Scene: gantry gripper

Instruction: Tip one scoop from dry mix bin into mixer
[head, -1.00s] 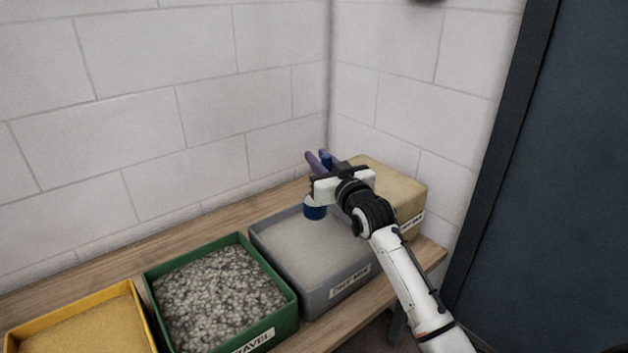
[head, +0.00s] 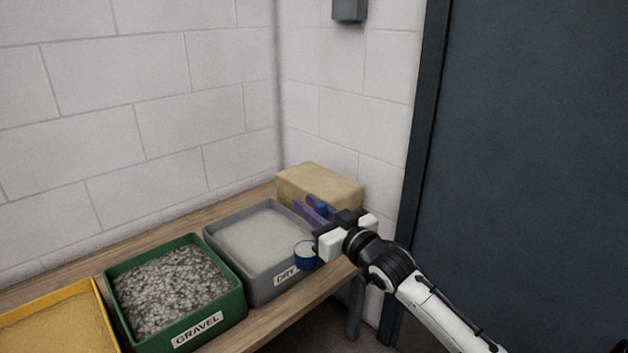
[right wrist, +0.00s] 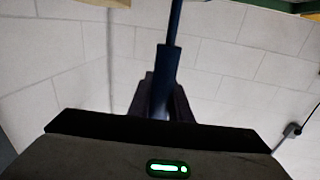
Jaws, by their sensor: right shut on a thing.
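The grey dry mix bin (head: 222,262) stands on the wooden bench, filled with pale powder and labelled "DRY" where the label shows. My right gripper (head: 314,208) is shut on the handle of a blue scoop (head: 305,259), at the bin's right front corner. The scoop's cup looks upright, with something pale at its top; how full it is I cannot tell. In the right wrist view the blue handle (right wrist: 163,85) stands between the dark fingers. The mixer and my left gripper are not in view.
A green gravel bin (head: 195,331) and a yellow bin (head: 105,318) stand to the left on the bench (head: 262,327). A tan block-like bag (head: 318,186) is at the back right. A dark blue door (head: 520,150) is at the right.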

